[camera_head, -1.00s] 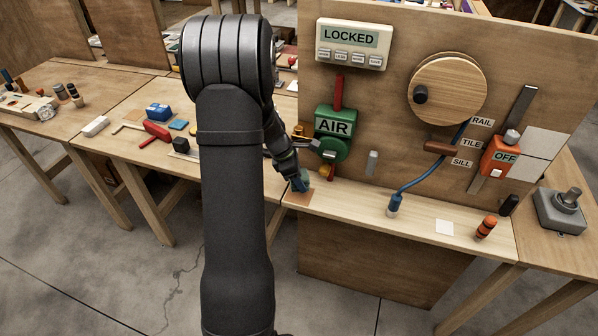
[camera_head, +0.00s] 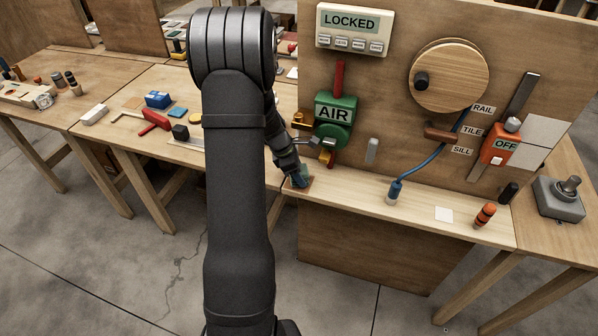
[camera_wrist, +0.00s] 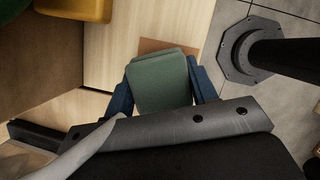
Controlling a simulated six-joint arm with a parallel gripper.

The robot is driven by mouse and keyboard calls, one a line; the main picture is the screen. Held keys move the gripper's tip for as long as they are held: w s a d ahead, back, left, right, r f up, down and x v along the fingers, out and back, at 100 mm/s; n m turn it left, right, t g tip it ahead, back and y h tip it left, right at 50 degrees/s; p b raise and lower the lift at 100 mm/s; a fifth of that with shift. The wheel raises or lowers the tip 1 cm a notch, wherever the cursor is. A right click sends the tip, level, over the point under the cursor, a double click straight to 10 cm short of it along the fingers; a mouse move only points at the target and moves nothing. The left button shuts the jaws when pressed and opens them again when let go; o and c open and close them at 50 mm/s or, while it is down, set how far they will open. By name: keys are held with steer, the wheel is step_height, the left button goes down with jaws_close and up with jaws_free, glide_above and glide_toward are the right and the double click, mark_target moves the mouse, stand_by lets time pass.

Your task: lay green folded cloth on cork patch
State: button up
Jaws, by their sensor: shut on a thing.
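The green folded cloth (camera_wrist: 160,82) is between the two blue fingers of my gripper (camera_wrist: 160,92) in the wrist view. My gripper is shut on it. The brown cork patch (camera_wrist: 153,44) shows just beyond the cloth, and the cloth covers part of it. In the head view my gripper (camera_head: 297,178) is low over the cork patch (camera_head: 306,182), at the left end of the narrow bench. The cloth shows there as a small green piece (camera_head: 305,172). I cannot tell whether the cloth touches the patch.
The upright board stands behind the bench, with the green AIR valve (camera_head: 333,122) and a yellow part (camera_head: 327,157) close to my gripper. A blue hose plug (camera_head: 395,189), a white square (camera_head: 444,215) and an orange-black cylinder (camera_head: 485,215) are farther right.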

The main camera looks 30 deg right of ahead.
steer(key=shift+f, duration=0.35)
steer(key=o, duration=1.3)
steer(key=v, duration=1.7)
steer(key=shift+r, duration=0.15)
